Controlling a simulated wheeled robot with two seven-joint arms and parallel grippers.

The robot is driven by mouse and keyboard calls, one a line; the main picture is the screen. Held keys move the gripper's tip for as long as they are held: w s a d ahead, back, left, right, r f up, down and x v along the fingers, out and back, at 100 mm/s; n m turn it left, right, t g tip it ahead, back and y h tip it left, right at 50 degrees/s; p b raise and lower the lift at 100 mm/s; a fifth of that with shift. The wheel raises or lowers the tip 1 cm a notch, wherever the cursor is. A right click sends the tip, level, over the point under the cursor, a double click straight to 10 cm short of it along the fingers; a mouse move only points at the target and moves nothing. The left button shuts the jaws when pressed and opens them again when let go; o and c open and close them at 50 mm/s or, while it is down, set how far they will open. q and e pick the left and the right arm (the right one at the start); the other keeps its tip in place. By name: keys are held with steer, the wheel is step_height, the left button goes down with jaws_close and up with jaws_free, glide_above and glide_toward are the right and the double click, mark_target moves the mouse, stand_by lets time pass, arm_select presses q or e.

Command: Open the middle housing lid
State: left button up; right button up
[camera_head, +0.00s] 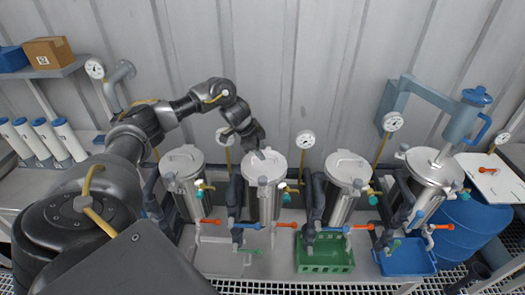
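Steel cylindrical housings stand in a row on a bench. The middle one of the three with flat pale lids is the middle housing (262,204), and its lid (266,168) looks closed and level. My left gripper (259,151) reaches in from the left and points down at the back edge of this lid. It is small and dark here, so I cannot tell whether its fingers touch the lid or are open. The left housing's lid (181,160) and the right housing's lid (348,166) also look closed. My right gripper is not in view.
A fourth housing (428,182) at the right has a rod from a blue-grey device (464,115) above it. Gauges (305,139) stand behind the row. Valves with coloured handles, a green crate (325,257) and a blue tray (406,260) lie in front.

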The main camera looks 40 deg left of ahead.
arm_select(q)
steer(key=shift+x, duration=0.95)
jaws_close()
